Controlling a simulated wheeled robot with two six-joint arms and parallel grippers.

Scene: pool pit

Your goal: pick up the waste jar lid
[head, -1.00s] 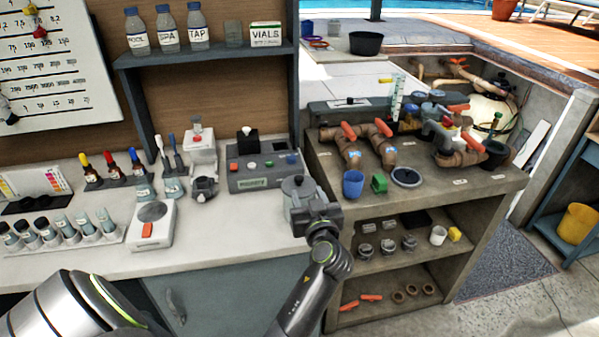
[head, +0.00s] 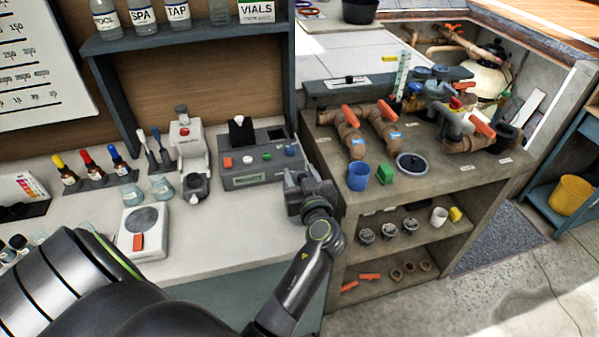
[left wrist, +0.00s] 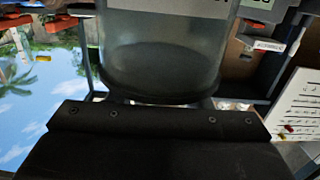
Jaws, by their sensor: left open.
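My left gripper (head: 300,190) is open at the right end of the white counter, beside the grey device box. In the head view the waste jar and its lid cannot be made out; the gripper covers the spot where the jar stood. In the left wrist view a smoky see-through jar (left wrist: 165,50) with a pale label fills the middle, very close to the dark gripper part (left wrist: 155,140) along the bottom. I cannot tell the lid apart from the jar's dark rounded end there, nor whether the gripper touches it. My right gripper is not in view.
The grey device box (head: 262,165) is just left of the gripper. The pipe bench (head: 440,190) is to its right, with a blue cup (head: 358,177) and a round lid-like disc (head: 412,165). A shelf (head: 190,35) with bottles hangs above the counter.

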